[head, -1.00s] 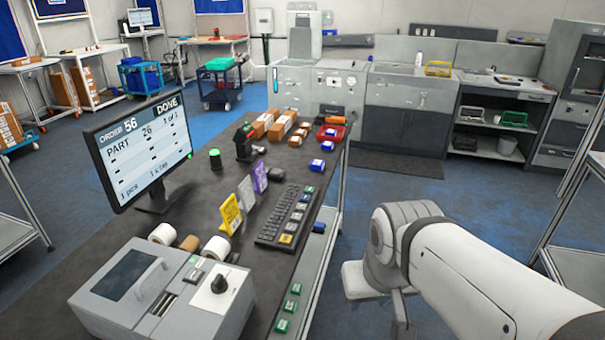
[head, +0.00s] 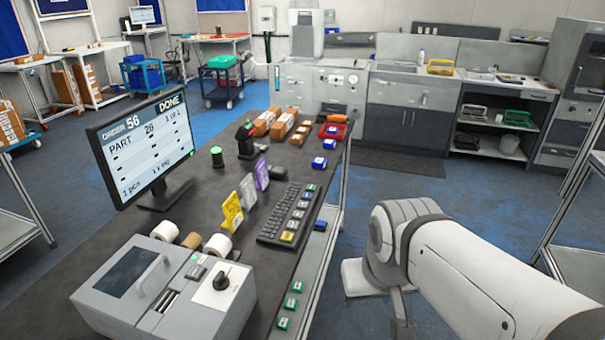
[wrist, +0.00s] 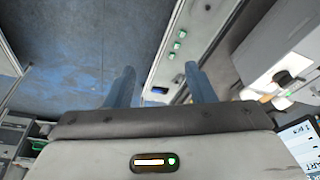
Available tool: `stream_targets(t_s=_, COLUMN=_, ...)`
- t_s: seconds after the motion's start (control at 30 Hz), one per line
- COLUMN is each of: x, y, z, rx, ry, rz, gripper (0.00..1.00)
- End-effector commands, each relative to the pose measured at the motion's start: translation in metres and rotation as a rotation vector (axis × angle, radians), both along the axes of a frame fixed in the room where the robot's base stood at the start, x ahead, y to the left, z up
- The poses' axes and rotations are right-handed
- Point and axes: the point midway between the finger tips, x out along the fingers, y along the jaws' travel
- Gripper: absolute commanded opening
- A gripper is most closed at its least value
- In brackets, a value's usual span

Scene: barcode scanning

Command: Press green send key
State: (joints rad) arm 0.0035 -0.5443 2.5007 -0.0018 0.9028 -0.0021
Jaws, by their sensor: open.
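A dark keyboard (head: 284,216) lies on the bench near its right edge. Several small green labelled blocks (head: 290,303) lie in a row near the bench's front right edge, and also show in the wrist view (wrist: 177,45). My gripper (wrist: 160,70) is open and empty in the wrist view, its two fingers apart, over the floor and bench edge. In the head view my arm is right of the bench, apart from the keyboard, and the fingers are not clearly visible.
A monitor (head: 142,150) reads order 56, part 26, DONE. A grey printer-like machine (head: 165,295) stands at the near left, with paper rolls behind it. Upright yellow, white and purple cards (head: 247,190) stand left of the keyboard. Cartons and a red tray (head: 333,131) are farther back.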

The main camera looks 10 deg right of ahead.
Motion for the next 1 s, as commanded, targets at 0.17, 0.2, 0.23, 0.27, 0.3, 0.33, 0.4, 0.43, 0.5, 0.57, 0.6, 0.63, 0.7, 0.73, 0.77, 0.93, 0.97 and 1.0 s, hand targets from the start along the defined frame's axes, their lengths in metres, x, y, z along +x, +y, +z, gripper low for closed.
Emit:
stream_targets(t_s=0.17, x=0.0, y=0.0, z=0.0, rx=0.0, ry=0.0, rz=0.0, gripper=0.35)
stream_targets(t_s=0.2, x=0.0, y=0.0, z=0.0, rx=0.0, ry=0.0, rz=0.0, gripper=0.31)
stream_targets(t_s=0.23, x=0.0, y=0.0, z=0.0, rx=0.0, ry=0.0, rz=0.0, gripper=0.29)
stream_targets(t_s=0.27, x=0.0, y=0.0, z=0.0, rx=0.0, ry=0.0, rz=0.0, gripper=0.26)
stream_targets(t_s=0.3, x=0.0, y=0.0, z=0.0, rx=0.0, ry=0.0, rz=0.0, gripper=0.23)
stream_targets(t_s=0.33, x=0.0, y=0.0, z=0.0, rx=0.0, ry=0.0, rz=0.0, gripper=0.21)
stream_targets(t_s=0.4, x=0.0, y=0.0, z=0.0, rx=0.0, ry=0.0, rz=0.0, gripper=0.15)
stream_targets(t_s=0.43, x=0.0, y=0.0, z=0.0, rx=0.0, ry=0.0, rz=0.0, gripper=0.12)
stream_targets(t_s=0.5, x=0.0, y=0.0, z=0.0, rx=0.0, ry=0.0, rz=0.0, gripper=0.07)
stream_targets(t_s=0.57, x=0.0, y=0.0, z=0.0, rx=0.0, ry=0.0, rz=0.0, gripper=0.02)
stream_targets(t_s=0.6, x=0.0, y=0.0, z=0.0, rx=0.0, ry=0.0, rz=0.0, gripper=0.0)
stream_targets(t_s=0.63, x=0.0, y=0.0, z=0.0, rx=0.0, ry=0.0, rz=0.0, gripper=0.0)
stream_targets(t_s=0.7, x=0.0, y=0.0, z=0.0, rx=0.0, ry=0.0, rz=0.0, gripper=0.0)
stream_targets(t_s=0.73, x=0.0, y=0.0, z=0.0, rx=0.0, ry=0.0, rz=0.0, gripper=0.0)
stream_targets(t_s=0.77, x=0.0, y=0.0, z=0.0, rx=0.0, ry=0.0, rz=0.0, gripper=0.0)
stream_targets(t_s=0.93, x=0.0, y=0.0, z=0.0, rx=0.0, ry=0.0, rz=0.0, gripper=0.0)
stream_targets(t_s=0.97, x=0.0, y=0.0, z=0.0, rx=0.0, ry=0.0, rz=0.0, gripper=0.0)
stream_targets(t_s=1.0, x=0.0, y=0.0, z=0.0, rx=0.0, ry=0.0, rz=0.0, gripper=0.0)
